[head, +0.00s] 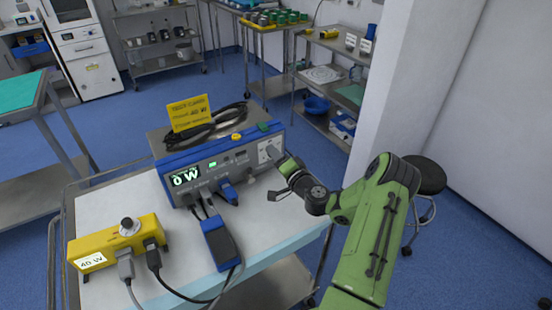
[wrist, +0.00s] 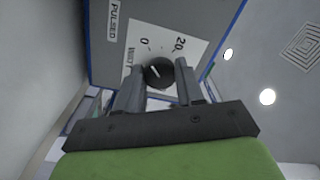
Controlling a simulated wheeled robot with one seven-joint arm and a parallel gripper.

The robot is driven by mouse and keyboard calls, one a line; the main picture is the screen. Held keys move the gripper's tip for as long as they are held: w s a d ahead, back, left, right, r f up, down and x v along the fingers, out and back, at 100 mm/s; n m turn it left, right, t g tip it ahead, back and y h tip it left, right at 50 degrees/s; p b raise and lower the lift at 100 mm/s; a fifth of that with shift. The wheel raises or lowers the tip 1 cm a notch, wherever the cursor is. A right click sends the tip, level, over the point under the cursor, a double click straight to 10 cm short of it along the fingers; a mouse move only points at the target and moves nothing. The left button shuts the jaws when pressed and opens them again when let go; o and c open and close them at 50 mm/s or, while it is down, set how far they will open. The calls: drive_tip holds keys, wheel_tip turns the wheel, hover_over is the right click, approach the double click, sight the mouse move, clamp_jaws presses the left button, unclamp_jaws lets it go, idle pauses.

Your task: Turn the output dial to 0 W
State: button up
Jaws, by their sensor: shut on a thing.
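The generator (head: 225,165) is a grey and blue box on the cart, and its green display (head: 185,177) reads "0 W". The output dial (wrist: 158,72) is a round black knob on a white scale plate marked 0 and 20 in the wrist view. A light pointer line on the knob is visible. My gripper (wrist: 158,88) has its fingers on either side of the dial and is shut on it.
A yellow box (head: 118,243) labelled 40 W stands at the cart's front left, with cables. A blue device (head: 221,245) lies before the generator. A yellow sign (head: 190,113) and coiled black cable (head: 215,125) are on top. A white wall (head: 430,70) stands right of the cart.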

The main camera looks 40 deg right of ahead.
drive_tip(key=shift+f, duration=0.1)
drive_tip(key=o, duration=1)
drive_tip(key=shift+o, duration=0.2)
drive_tip(key=s, duration=1)
drive_tip(key=s+a, duration=0.1)
drive_tip(key=s, duration=0.5)
drive_tip(key=shift+b, duration=0.3)
drive_tip(key=shift+w, duration=0.1)
